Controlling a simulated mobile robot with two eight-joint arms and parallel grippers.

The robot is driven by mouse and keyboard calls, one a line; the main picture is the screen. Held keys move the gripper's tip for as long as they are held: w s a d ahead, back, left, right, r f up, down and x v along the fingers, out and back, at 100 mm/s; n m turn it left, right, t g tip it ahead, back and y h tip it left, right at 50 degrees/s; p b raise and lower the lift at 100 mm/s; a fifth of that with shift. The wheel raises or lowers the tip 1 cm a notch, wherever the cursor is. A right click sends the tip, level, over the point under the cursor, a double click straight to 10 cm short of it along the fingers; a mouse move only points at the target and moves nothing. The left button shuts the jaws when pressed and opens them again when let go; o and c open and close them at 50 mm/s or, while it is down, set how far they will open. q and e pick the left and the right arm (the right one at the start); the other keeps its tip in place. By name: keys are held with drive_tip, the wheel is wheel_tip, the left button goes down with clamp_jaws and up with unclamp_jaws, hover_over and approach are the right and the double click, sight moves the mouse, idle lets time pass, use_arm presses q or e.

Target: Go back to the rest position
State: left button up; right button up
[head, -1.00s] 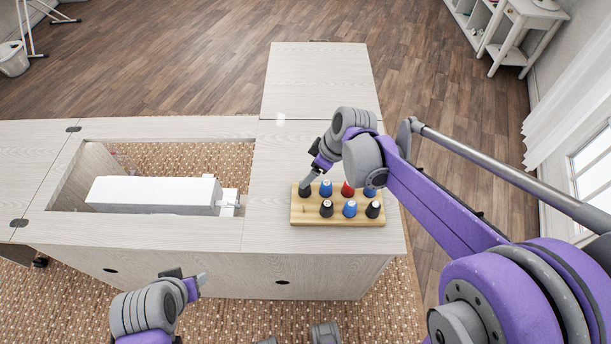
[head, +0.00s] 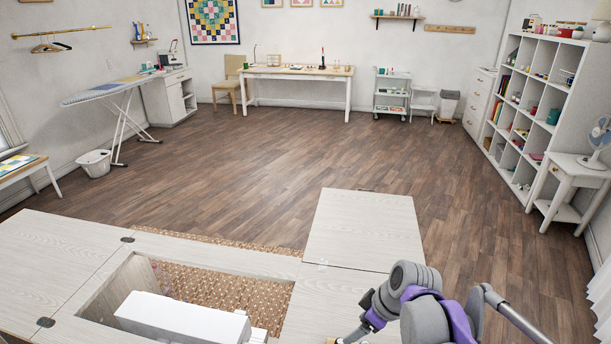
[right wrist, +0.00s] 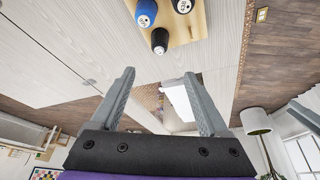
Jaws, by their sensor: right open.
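My right gripper (right wrist: 158,80) is open in the right wrist view, with nothing between its two grey fingers. It also shows at the bottom edge of the head view (head: 352,337), where its tips are mostly cut off. A wooden spool rack (right wrist: 205,22) with a blue spool (right wrist: 146,10) and black spools (right wrist: 160,40) is at the top of the right wrist view, apart from the fingers. My left gripper is not in view.
The pale sewing cabinet (head: 75,255) fills the lower left of the head view. A white sewing machine (head: 185,318) sits in its opening. A raised leaf (head: 365,230) extends at the back. Wooden floor (head: 260,165) beyond is clear. Shelves stand along the right wall.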

drive_tip(key=s+d+m+t+h+p, duration=0.1)
drive_tip(key=s+m, duration=0.3)
drive_tip(key=s, duration=0.4)
drive_tip(key=s+f+m+t+h+p, duration=0.1)
drive_tip(key=s+m+h, duration=0.1)
drive_tip(key=s+m, duration=0.3)
drive_tip(key=s, duration=0.4)
drive_tip(key=shift+s+d+f+m, duration=0.2)
drive_tip(key=shift+d+f+m, duration=0.1)
drive_tip(key=shift+d, duration=0.05)
